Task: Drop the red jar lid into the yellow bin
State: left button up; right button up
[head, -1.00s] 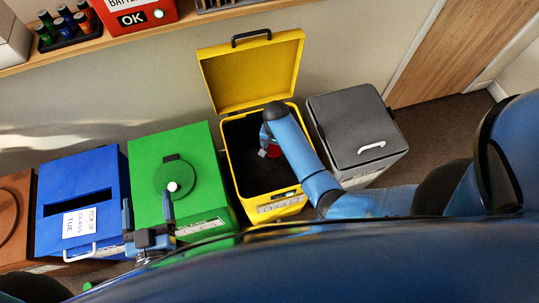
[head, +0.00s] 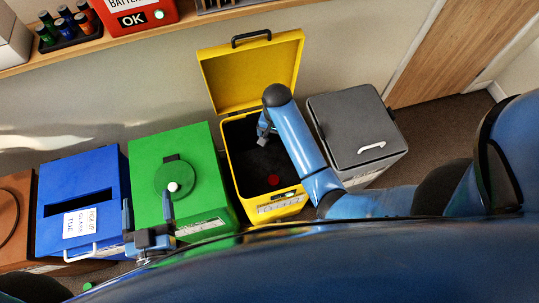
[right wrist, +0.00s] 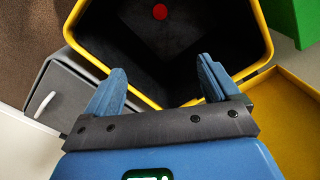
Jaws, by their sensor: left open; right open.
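The yellow bin (head: 229,164) stands with its lid up; its rim also shows in the right wrist view (right wrist: 88,58). The red jar lid (head: 273,180) lies inside the bin, low down near its front side. In the right wrist view the red lid (right wrist: 160,12) shows as a small disc against the dark inside. My right gripper (head: 264,138) is over the bin's opening, open and empty, with its fingers (right wrist: 160,78) apart and clear of the lid. My left gripper (head: 148,212) is open and empty in front of the green bin.
A green bin (head: 205,150) with a round lid and a blue bin (head: 105,165) with a slot stand left of the yellow bin. A grey bin (head: 340,110) with a closed lid stands right of it. A shelf (head: 100,43) runs along the wall behind.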

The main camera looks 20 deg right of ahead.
jog(key=shift+r, duration=1.6)
